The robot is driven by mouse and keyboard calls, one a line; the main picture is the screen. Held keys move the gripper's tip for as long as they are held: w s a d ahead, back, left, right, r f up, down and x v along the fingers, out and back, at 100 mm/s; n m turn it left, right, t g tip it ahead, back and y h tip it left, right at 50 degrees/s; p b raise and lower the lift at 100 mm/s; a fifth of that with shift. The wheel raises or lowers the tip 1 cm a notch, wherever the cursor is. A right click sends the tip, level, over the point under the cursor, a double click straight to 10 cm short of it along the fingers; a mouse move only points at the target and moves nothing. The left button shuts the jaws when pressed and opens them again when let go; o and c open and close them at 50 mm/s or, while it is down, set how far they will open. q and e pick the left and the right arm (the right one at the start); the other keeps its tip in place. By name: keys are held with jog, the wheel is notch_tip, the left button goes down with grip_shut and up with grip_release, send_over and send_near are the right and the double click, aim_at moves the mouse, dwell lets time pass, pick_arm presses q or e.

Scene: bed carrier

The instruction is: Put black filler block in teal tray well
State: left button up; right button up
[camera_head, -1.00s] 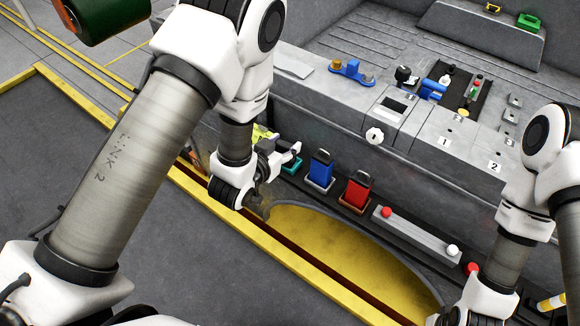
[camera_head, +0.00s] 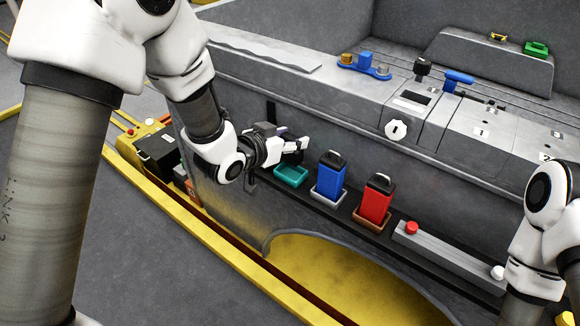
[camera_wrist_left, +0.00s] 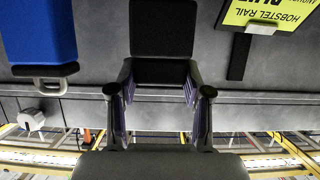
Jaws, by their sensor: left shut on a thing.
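The black filler block (camera_wrist_left: 163,28) shows in the left wrist view. My left gripper (camera_wrist_left: 160,100) is shut on its dark loop handle, with one finger on each side. In the head view my left gripper (camera_head: 298,146) is at the wall, just above the teal tray (camera_head: 291,176). The block is a small dark shape there, mostly hidden by the gripper. The teal tray's well looks empty where it shows. I cannot tell whether the block touches the tray. My right arm is at the lower right; its gripper is out of the picture.
A blue block (camera_head: 330,174) and a red block (camera_head: 376,201) stand upright in trays right of the teal one. A grey bar (camera_head: 440,250) with red and white knobs lies further right. A black case (camera_head: 158,154) is at left. A yellow sign (camera_wrist_left: 268,14) shows in the wrist view.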

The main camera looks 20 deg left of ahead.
aim_at(287, 157)
pick_arm(q)
notch_tip(287, 157, down, 5)
jog(key=shift+f, duration=0.1)
jog(key=shift+w, duration=0.1)
jog(key=shift+f+b, duration=0.15)
jog(key=shift+b, duration=0.2)
jog(key=o, duration=1.1)
